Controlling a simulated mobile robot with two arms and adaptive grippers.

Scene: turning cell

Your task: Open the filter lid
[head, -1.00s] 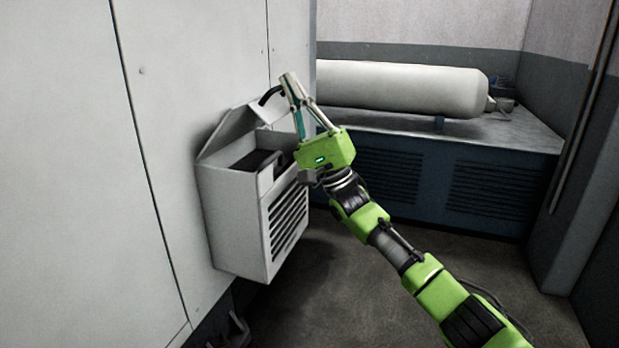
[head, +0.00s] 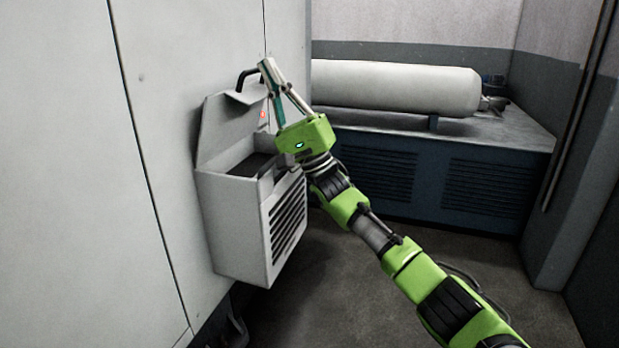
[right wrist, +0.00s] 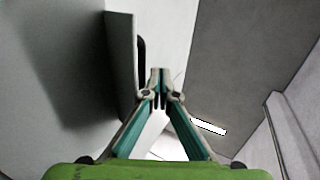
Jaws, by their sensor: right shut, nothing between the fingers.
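The filter box (head: 236,225) is a pale grey housing with a slatted front, fixed to the side of the white machine. Its lid (head: 222,127) stands raised, close to upright, with a black handle (head: 245,76) at its top edge. The box's top is open and a dark filter (head: 252,163) shows inside. My right gripper (head: 266,64) is shut and empty, its fingertips close to the handle in front of the lid; I cannot tell whether they touch. In the right wrist view, the shut fingertips (right wrist: 159,72) are beside the lid (right wrist: 120,70). My left gripper is not in view.
The white machine wall (head: 165,120) is behind and left of the box. A white tank (head: 395,87) lies on a blue cabinet (head: 440,185) at the back. The floor (head: 350,270) right of the box is clear apart from my arm.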

